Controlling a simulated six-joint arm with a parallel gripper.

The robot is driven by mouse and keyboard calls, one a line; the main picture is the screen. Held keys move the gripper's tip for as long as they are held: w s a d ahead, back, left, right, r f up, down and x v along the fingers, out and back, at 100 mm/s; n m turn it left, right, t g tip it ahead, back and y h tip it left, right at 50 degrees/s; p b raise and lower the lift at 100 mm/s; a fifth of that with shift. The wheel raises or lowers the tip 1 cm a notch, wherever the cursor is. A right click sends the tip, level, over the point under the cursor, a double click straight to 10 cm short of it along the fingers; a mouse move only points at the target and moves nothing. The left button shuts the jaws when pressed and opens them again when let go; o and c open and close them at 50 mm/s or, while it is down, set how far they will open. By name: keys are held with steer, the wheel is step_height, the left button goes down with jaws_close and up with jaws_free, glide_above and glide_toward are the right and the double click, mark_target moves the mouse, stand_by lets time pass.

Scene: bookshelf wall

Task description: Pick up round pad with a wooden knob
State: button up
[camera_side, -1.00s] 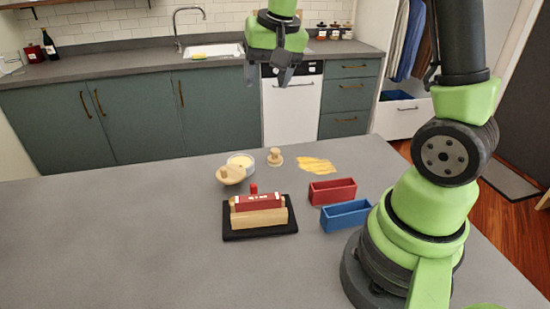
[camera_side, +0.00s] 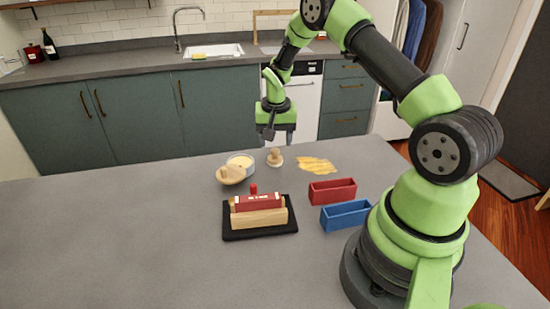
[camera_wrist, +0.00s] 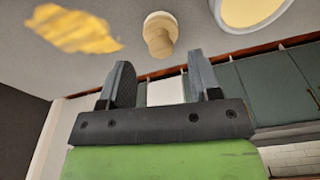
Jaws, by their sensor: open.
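The round pad with a wooden knob (camera_side: 275,159) stands upright on the grey table near its back edge, knob up. In the wrist view the pad (camera_wrist: 160,33) shows its pale round base and tan knob, just beyond the fingertips. My gripper (camera_side: 278,136) is open and empty, pointing down above the pad and apart from it. In the wrist view the two dark fingers (camera_wrist: 158,72) are spread, with the knob lying roughly between their lines.
A bowl of yellow stuff (camera_side: 241,160) with a wooden piece (camera_side: 231,176) leaning at it is just left of the pad. A yellow smear (camera_side: 317,165) lies right. Red (camera_side: 332,191) and blue (camera_side: 346,215) bins and a black tray (camera_side: 260,233) with wooden block stand nearer.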

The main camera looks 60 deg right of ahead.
mark_target(275, 150)
steer(key=f, duration=0.4)
steer(key=shift+w+d, duration=0.1)
steer(key=shift+w, duration=0.1)
steer(key=c, duration=1)
step_height(275, 150, up, 10)
